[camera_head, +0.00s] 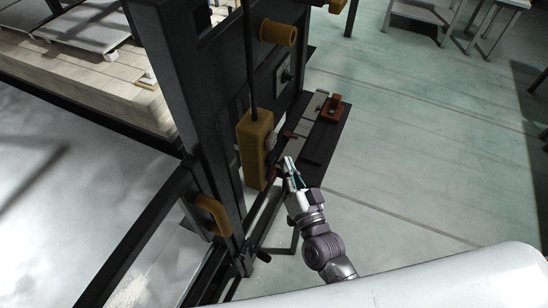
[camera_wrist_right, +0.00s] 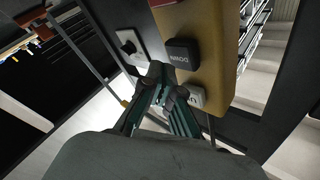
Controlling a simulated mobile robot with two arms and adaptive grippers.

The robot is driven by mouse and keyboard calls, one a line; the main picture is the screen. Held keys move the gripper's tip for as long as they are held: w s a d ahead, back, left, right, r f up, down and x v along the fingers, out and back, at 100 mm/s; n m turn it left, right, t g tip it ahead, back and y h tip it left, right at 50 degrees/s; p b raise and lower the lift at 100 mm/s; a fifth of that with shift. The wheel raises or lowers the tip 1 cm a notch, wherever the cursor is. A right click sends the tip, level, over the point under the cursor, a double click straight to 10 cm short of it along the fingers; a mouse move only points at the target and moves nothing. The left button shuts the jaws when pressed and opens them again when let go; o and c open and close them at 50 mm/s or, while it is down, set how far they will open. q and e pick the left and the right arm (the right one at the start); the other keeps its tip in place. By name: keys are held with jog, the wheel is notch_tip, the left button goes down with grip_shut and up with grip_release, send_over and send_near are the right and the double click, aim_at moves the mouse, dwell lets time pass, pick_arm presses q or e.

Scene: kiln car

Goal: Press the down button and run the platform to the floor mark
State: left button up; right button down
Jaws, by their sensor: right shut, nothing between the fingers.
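The yellow pendant box (camera_head: 257,150) hangs on a dark cable beside the black post. My right gripper (camera_head: 287,163) is shut and empty at the lower part of the box face. My left gripper is out of view. I cannot identify the platform or floor mark with certainty.
The black post (camera_head: 190,80) stands left of the pendant box, with yellow handles (camera_head: 212,214) on the frame. A dark shelf with a red block (camera_head: 334,108) lies just beyond my gripper. Green-grey floor (camera_head: 430,150) is open to the right.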

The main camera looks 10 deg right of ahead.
jog(key=s+d, duration=0.1)
jog(key=d, duration=0.1)
jog(key=s+d+p, duration=0.1)
jog(key=d, duration=0.1)
jog(key=shift+s, duration=0.35)
dwell(0.8)
jog(key=s+d+f+n+g, duration=0.1)
jog(key=s+f+g, duration=0.2)
jog(key=f, duration=0.7)
jog(key=s+d+f+n+g+h, duration=0.1)
jog(key=s+f+n+g, duration=0.15)
jog(key=f, duration=0.75)
jog(key=s+d+f+n+g, duration=0.1)
jog(key=s+f+g, duration=0.2)
jog(key=f, duration=0.7)
jog(key=s+d+f+n+g+h, duration=0.1)
jog(key=s+d+f+g, duration=0.1)
jog(key=s+f, duration=0.4)
jog(key=s+d+f+n+g+h, duration=0.1)
jog(key=s+f+g, duration=0.3)
jog(key=s, duration=0.8)
jog(key=s+d+f+n+g, duration=0.1)
jog(key=s+d+f+g, duration=0.2)
jog(key=s+f, duration=0.4)
jog(key=shift+s+f+g+h, duration=0.35)
jog(key=shift+s+h, duration=0.05)
jog(key=shift+s, duration=0.85)
